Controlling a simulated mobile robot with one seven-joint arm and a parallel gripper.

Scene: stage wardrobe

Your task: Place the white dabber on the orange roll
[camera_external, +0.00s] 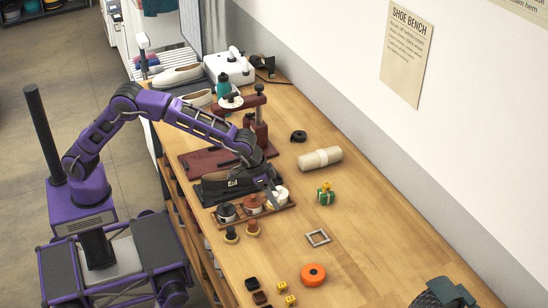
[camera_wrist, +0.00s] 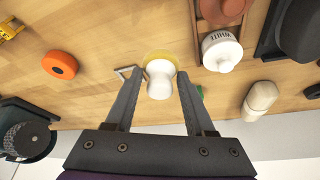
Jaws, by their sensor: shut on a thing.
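My gripper (camera_wrist: 160,77) is shut on the white dabber (camera_wrist: 159,84), with one finger on each side of its white handle. The dabber's round yellowish pad faces away from the wrist camera, above the bench. In the outside view my gripper (camera_external: 272,194) is by the white tin at the end of the tin tray, and the dabber is hard to tell apart there. The orange roll (camera_external: 313,274) lies flat on the bench toward the front, its top bare. It also shows at the left in the wrist view (camera_wrist: 60,65), apart from the dabber.
A white tin (camera_wrist: 221,52) stands on a wooden tray beside the dabber. A small metal frame (camera_external: 318,238) and a green box with a yellow top (camera_external: 326,196) lie nearby. Dark and brown dabbers (camera_external: 252,229) stand left. Yellow blocks (camera_external: 290,300) lie by the roll. Bench right of the frame is clear.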

